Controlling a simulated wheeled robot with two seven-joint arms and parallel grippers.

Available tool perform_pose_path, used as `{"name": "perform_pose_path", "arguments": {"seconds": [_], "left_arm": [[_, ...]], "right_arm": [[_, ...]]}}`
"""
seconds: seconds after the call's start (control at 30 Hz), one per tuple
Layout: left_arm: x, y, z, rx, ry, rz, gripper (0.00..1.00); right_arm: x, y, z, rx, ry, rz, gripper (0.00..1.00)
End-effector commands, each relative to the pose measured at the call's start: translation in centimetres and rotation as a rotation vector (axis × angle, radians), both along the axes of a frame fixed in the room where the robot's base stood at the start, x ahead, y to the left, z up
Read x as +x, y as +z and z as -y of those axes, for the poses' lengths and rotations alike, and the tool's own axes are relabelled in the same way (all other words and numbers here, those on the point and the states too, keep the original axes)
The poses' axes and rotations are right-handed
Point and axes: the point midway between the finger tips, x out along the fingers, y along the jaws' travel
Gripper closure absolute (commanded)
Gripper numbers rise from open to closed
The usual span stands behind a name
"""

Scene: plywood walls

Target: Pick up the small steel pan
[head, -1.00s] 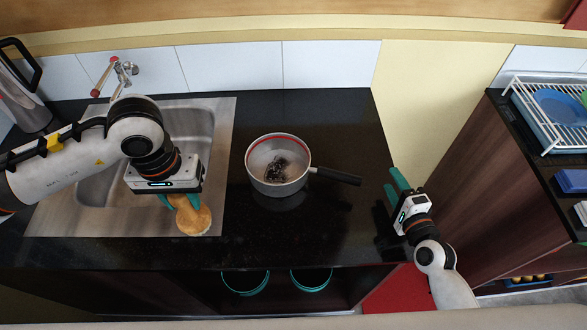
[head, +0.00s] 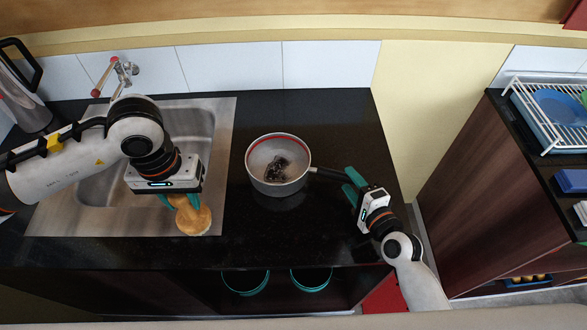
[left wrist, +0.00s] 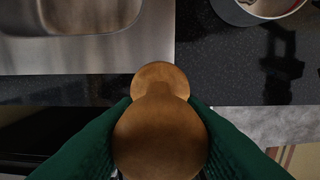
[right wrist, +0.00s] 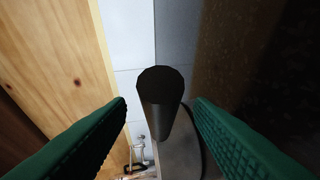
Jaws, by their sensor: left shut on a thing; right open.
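The small steel pan (head: 262,184) stands on the black counter to the right of the sink. It has a red line inside its rim and a dark, burnt-looking patch on its bottom. Its black handle (head: 326,173) points right, toward my right gripper (head: 351,186). In the right wrist view the handle end (right wrist: 161,95) lies between the two open green fingers, with neither finger clearly touching it. My left gripper (head: 178,203) is shut on a tan, rounded wooden-looking thing (left wrist: 160,135) over the sink's front right edge. The pan's rim also shows in the left wrist view (left wrist: 236,14).
The steel sink (head: 100,222) with a tap (head: 122,72) is at left, beside a metal kettle (head: 28,105). A white dish rack (head: 560,140) stands on the separate right counter. Counter around the pan is clear. Teal-rimmed round things (head: 245,291) sit on a shelf below.

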Motion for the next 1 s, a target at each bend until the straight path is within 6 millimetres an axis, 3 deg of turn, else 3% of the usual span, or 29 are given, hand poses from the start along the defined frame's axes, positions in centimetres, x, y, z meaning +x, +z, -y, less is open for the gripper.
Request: {"name": "perform_pose_path", "arguments": {"seconds": [0.23,0.53,0.83,1.0], "left_arm": [[0.0,0.0,0.0,0.000,0.000,0.000,0.86],[0.0,0.0,0.0,0.000,0.000,0.000,0.86],[0.0,0.0,0.0,0.000,0.000,0.000,0.86],[0.0,0.0,0.0,0.000,0.000,0.000,0.86]], "right_arm": [[3.3,-0.7,-1.3,0.000,-0.001,0.002,0.52],[3.7,-0.8,-1.4,-0.001,0.000,0.001,0.52],[3.7,-0.8,-1.4,-0.001,0.000,0.001,1.00],[3.8,-0.6,-1.4,0.003,-0.002,0.005,1.00]]}}
